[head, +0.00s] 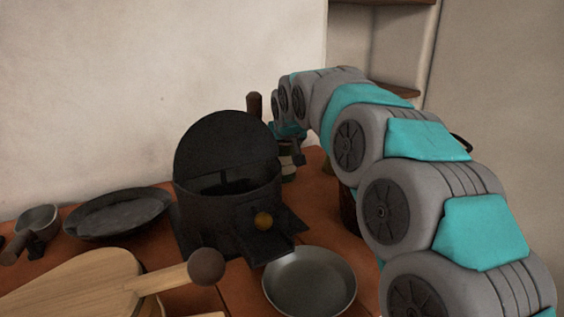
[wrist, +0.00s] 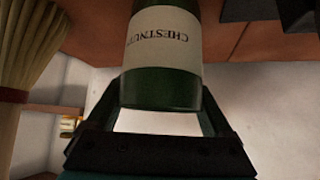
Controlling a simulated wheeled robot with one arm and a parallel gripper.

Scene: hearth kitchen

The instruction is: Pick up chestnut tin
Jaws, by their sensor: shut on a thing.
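The chestnut tin (wrist: 165,45) is dark green with a cream label reading CHESTNUT, upside down in the wrist view. My gripper (wrist: 160,92) is shut on it, with one dark finger on each side of its green end. In the head view the tin (head: 287,168) shows only in part, just right of the black pot, below my gripper (head: 290,135). My arm and the pot hide some of it. I cannot tell whether its base touches the table.
A black pot (head: 227,205) with a raised lid stands close left of the tin. A grey pan (head: 310,283), a dark skillet (head: 118,213) and a wooden board (head: 75,285) lie on the table. A straw brush (wrist: 30,50) shows in the wrist view.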

